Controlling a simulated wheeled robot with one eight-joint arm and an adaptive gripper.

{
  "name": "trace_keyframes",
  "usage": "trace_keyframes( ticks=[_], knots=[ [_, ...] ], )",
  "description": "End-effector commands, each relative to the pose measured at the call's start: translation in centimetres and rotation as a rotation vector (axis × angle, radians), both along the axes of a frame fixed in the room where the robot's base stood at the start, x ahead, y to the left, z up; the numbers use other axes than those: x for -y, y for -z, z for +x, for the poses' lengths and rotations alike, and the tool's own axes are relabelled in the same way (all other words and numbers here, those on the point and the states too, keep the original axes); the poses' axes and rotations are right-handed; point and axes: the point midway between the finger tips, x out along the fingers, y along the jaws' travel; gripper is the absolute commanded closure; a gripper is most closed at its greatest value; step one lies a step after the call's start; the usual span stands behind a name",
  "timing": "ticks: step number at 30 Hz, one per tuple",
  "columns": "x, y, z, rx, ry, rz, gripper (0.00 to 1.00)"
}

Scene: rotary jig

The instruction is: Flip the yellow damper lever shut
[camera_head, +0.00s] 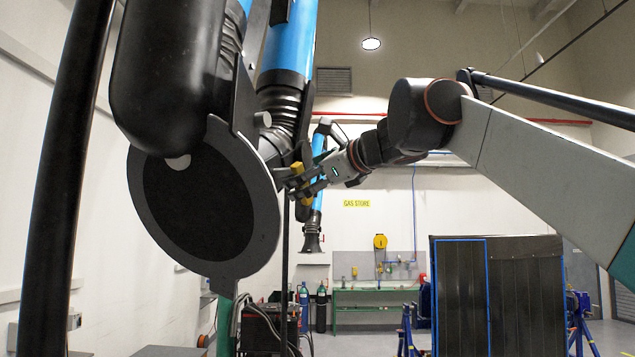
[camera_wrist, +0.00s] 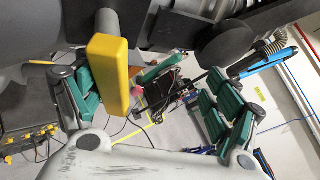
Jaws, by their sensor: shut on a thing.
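The left pads sit close beside the bar; the contact itself is partly hidden. In the head view my gripper (camera_head: 302,182) reaches left to the black duct fitting, where a small yellow part (camera_head: 297,168) shows at the fingers.
A big dark disc with a grey rim (camera_head: 266,215) hangs left of my gripper. Blue and black extraction ducts (camera_head: 288,45) rise above it. A dark screen with blue edging (camera_head: 500,295) stands at lower right. A green bench (camera_head: 375,295) is at the back wall.

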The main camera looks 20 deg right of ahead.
Motion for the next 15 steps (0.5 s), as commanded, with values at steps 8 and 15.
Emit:
trace_keyframes(
  ticks=[8,15],
  knots=[
    [1.2,-0.6,-2.4,0.003,0.019,0.017,0.36],
    [1.7,-0.6,-3.8,0.002,0.019,0.017,0.38]
  ],
)
